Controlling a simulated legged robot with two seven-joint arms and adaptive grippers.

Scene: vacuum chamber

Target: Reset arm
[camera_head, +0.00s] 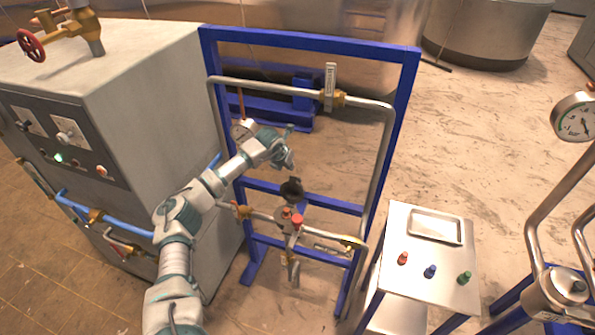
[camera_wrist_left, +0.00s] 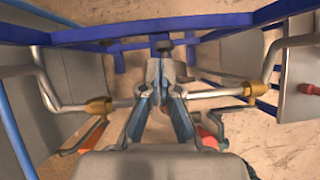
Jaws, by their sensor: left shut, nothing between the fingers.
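My left arm reaches in from the bottom left in the head view. Its gripper (camera_head: 289,160) is in front of the blue pipe frame (camera_head: 316,37), above the red-knobbed valve (camera_head: 295,221). In the left wrist view the two gripper fingers (camera_wrist_left: 166,92) are shut with nothing held between them. Pipes with brass fittings (camera_wrist_left: 98,107) run behind the fingers, and the fingers partly hide the valve area. I cannot tell whether the gripper touches the pipework. My right gripper is in neither view.
A grey control cabinet (camera_head: 150,90) stands left of the arm, with a red handwheel (camera_head: 31,45) on top. A metal stand (camera_head: 425,262) with red, blue and green buttons stands to the right. A pressure gauge (camera_head: 575,117) is at far right. Open floor (camera_head: 480,140) lies behind.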

